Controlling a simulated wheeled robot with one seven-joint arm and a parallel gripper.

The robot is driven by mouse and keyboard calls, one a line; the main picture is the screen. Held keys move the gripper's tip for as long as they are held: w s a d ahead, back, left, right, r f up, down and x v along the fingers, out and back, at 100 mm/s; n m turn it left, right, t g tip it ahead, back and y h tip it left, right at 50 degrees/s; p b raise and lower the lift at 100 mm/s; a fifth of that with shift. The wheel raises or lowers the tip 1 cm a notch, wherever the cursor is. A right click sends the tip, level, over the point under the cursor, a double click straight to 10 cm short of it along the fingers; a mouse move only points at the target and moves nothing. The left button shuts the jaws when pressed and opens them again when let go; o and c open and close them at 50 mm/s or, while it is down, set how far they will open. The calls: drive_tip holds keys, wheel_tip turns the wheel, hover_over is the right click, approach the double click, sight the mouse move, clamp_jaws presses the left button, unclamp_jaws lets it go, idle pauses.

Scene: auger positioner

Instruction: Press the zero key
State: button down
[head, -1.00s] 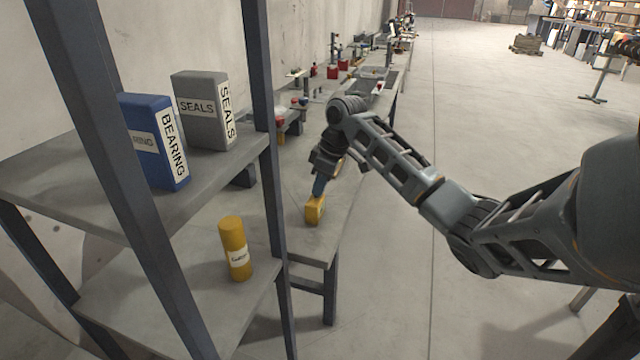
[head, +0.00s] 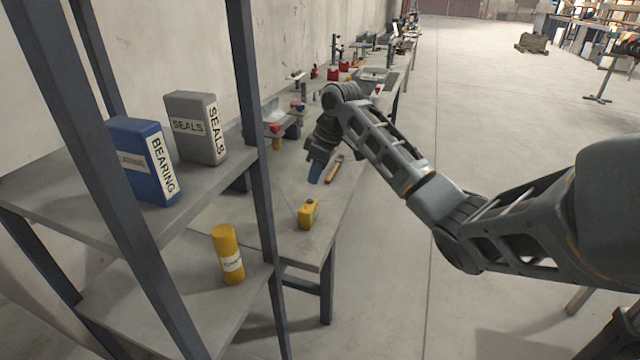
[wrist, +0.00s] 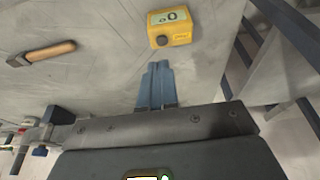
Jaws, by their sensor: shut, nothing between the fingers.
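A small yellow device (head: 308,213) sits on the grey workbench near its front end. In the wrist view the yellow device (wrist: 170,27) shows a pale display reading like a 0 and a dark round key (wrist: 161,41) on its near side. I take this key to be the zero key, but its marking is too small to read. My gripper (head: 316,175) is above the bench, behind the device and apart from it. In the wrist view the blue fingers of my gripper (wrist: 155,72) are closed together and empty, pointing toward the device.
A wooden-handled tool (head: 335,168) lies on the bench (head: 270,225) beyond the device. A shelf (head: 110,225) at left holds a blue bearing box (head: 135,160), a grey seals box (head: 190,125) and a yellow cylinder (head: 226,250).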

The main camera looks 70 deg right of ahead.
drive_tip(key=b+v, duration=0.1)
drive_tip(key=v, duration=0.6)
drive_tip(key=shift+r, duration=0.4)
idle(0.4)
